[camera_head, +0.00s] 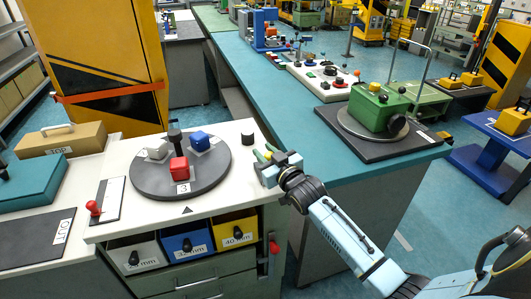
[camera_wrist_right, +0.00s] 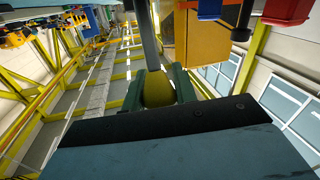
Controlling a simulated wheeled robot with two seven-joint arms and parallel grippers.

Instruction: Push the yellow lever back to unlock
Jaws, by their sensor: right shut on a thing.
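My right gripper (camera_head: 266,160) is at the right edge of the white cabinet top, its arm coming in from the lower right. The yellow lever's knob (camera_wrist_right: 158,91) shows in the right wrist view between the two dark green fingers, which are shut on it. A dark bar runs up from the knob in that view. In the head view only a small yellow bit of the lever (camera_head: 259,156) shows beside the fingers; the gripper hides the rest. My left gripper is not in view.
A grey turntable (camera_head: 150,184) with red, blue and grey blocks sits on the cabinet top (camera_head: 232,168). A black knob (camera_head: 247,139) stands just behind the gripper. A red handle (camera_head: 274,246) is on the cabinet's right side. A teal bench (camera_head: 290,105) lies behind.

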